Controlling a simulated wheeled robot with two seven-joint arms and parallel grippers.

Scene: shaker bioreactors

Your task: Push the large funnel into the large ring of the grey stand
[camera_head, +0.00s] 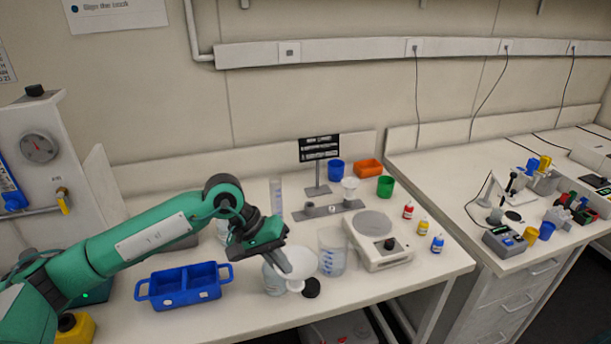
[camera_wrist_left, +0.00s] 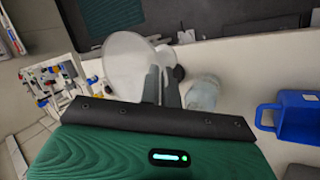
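The large funnel (camera_head: 302,262) is white and translucent, with a wide mouth and a short spout. My left gripper (camera_head: 285,265) is at its left rim, its fingers close together. In the left wrist view the funnel (camera_wrist_left: 125,62) lies against the fingers (camera_wrist_left: 161,85), which look shut on its rim. The funnel is over the front of the bench, beside a clear bottle (camera_head: 273,281). The grey stand (camera_head: 320,211) is farther back, with a small white funnel (camera_head: 350,187) at its right part. Its large ring is too small to make out clearly. My right gripper is out of view.
A beaker (camera_head: 332,250) stands right of the funnel, and a balance (camera_head: 379,239) beyond it. A black cap (camera_head: 312,288) lies in front. Coloured cups stand behind the stand.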

